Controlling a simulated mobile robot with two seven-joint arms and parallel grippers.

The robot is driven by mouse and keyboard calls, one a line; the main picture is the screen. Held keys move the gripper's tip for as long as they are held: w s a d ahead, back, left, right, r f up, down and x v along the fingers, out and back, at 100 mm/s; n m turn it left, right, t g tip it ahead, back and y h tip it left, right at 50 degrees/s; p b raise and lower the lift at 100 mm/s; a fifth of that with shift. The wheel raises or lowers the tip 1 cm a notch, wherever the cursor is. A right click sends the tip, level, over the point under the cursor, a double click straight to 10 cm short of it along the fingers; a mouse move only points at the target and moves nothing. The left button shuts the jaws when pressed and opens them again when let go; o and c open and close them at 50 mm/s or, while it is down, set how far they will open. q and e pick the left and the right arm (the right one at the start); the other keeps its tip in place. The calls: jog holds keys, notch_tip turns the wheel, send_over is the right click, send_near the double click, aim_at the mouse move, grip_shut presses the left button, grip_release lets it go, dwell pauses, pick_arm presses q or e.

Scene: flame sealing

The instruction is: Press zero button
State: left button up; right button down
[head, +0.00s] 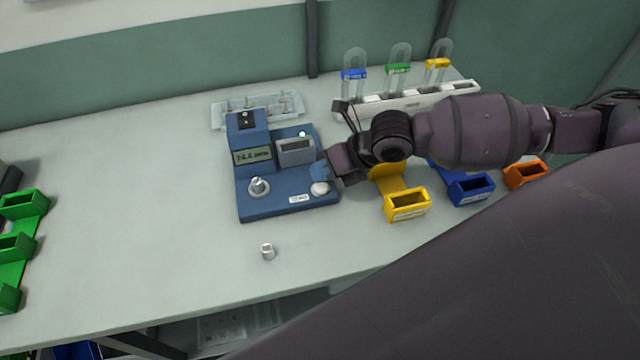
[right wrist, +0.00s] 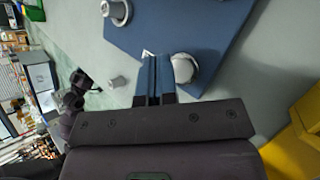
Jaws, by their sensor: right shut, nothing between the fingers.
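A blue device (head: 258,207) stands on the table with a small display (head: 253,156) reading about 74.4. A round white button (head: 320,188) is on its front right corner, with a white label (head: 299,198) beside it, too small to read surely. My right gripper (head: 319,170) is shut and empty, its blue fingertips just behind the button. In the right wrist view, the shut fingertips (right wrist: 157,62) are right beside the white button (right wrist: 187,68) and partly cover it. I cannot tell whether they touch it. My left gripper is not identifiable in either view.
A metal knob (head: 258,187) and grey block (head: 295,151) are on the device. A small metal piece (head: 267,251) lies in front. Yellow (head: 408,205), blue (head: 470,188) and orange (head: 526,174) bins stand right; a tube rack (head: 415,97) is behind. The table's left middle is clear.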

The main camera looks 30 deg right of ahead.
jog(key=shift+f, duration=0.3)
jog(key=shift+f, duration=0.25)
dwell(0.4)
jog(key=shift+f+b, duration=0.15)
jog(key=shift+b, duration=0.2)
jog(key=shift+f, duration=0.15)
dwell(0.3)
jog(key=shift+r, duration=0.2)
jog(key=shift+r+p, duration=0.55)
jog(key=shift+r, duration=0.25)
